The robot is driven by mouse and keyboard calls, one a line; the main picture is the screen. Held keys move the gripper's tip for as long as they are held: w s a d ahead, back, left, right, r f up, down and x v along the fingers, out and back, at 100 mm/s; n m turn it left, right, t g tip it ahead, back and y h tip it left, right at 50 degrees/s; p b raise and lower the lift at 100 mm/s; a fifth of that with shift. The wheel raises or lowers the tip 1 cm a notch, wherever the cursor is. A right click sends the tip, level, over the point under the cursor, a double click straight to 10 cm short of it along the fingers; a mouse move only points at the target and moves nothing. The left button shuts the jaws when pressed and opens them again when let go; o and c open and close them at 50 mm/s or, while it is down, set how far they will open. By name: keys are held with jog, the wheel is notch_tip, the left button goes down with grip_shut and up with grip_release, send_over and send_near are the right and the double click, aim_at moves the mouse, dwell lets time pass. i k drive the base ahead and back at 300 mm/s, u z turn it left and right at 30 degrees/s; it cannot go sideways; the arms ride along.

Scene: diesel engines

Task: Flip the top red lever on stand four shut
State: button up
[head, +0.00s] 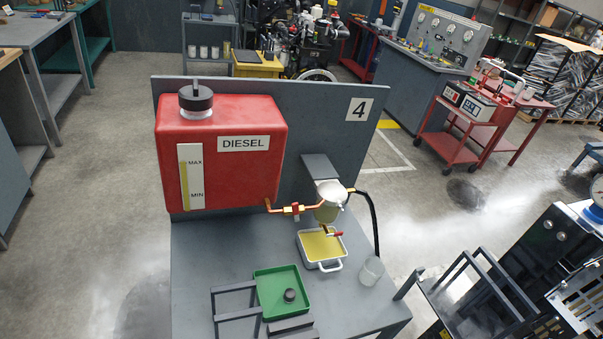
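Stand four is a grey bench (205,265) with a back panel (318,110) bearing a "4" sign (359,109). A red DIESEL tank (225,170) hangs on the panel. A copper pipe (275,208) runs right from the tank's lower corner to a filter (328,200). The upper red lever (295,209) is on this pipe and looks crosswise to it, but it is too small to be sure. A lower red lever (336,234) sits beneath the filter, above a white tray (328,268) of yellowish liquid. My gripper is not identifiable in view.
A green tray (272,303) with a dark round part (289,295) and a dark frame (235,288) are at the bench front. A clear cup (372,270) stands by the right edge. A black hose (374,220) hangs right of the filter. Red trolleys (470,130) stand behind.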

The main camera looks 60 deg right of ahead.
aim_at(295, 209)
jog(key=k, duration=1.15)
jog(key=z, duration=0.55)
jog(key=i, duration=1.65)
jog(key=u, duration=0.55)
